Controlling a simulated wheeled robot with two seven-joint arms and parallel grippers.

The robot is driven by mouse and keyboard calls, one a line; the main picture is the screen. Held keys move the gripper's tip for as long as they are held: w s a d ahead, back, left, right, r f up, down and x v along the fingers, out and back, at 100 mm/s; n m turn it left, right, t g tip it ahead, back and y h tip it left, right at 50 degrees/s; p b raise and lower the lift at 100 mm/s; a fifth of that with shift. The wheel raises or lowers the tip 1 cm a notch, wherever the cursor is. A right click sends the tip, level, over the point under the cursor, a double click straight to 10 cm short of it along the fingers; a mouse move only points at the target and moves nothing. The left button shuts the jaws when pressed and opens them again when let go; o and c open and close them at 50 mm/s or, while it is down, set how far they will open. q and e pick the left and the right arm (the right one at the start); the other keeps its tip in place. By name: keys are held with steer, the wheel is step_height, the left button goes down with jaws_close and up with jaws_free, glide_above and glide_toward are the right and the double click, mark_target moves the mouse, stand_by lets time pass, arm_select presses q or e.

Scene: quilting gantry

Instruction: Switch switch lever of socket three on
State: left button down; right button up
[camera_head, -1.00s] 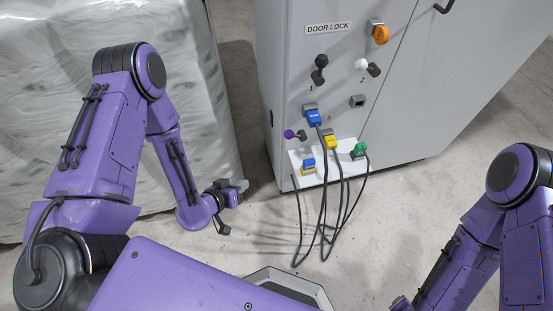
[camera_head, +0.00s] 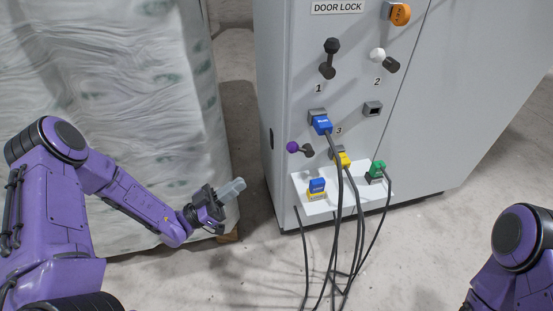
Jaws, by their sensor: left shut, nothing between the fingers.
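A grey cabinet (camera_head: 283,62) carries sockets with numbers 1, 2 and 3. Near the number 3, a switch lever with a purple knob (camera_head: 292,147) points left from its dark pivot. A yellow plug (camera_head: 341,159) sits at the socket just right of this lever, below the 3. My left gripper (camera_head: 232,188) is shut and empty. It is to the left of the cabinet and lower than the purple lever, clear of it. My right gripper is out of view; only part of that arm shows at lower right.
A black-knobbed lever (camera_head: 332,46) and a white-knobbed lever (camera_head: 377,55) are higher up. A blue plug (camera_head: 322,124) is in socket 1. A white shelf (camera_head: 322,207) holds blue-yellow and green plugs. Cables hang in front. A wrapped pallet (camera_head: 100,90) stands left.

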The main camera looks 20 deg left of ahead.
arm_select(q)
glide_toward(299, 149)
step_height(299, 149, up, 3)
steer(key=w+d, duration=0.2)
steer(key=w, duration=0.1)
steer(key=shift+f, duration=0.15)
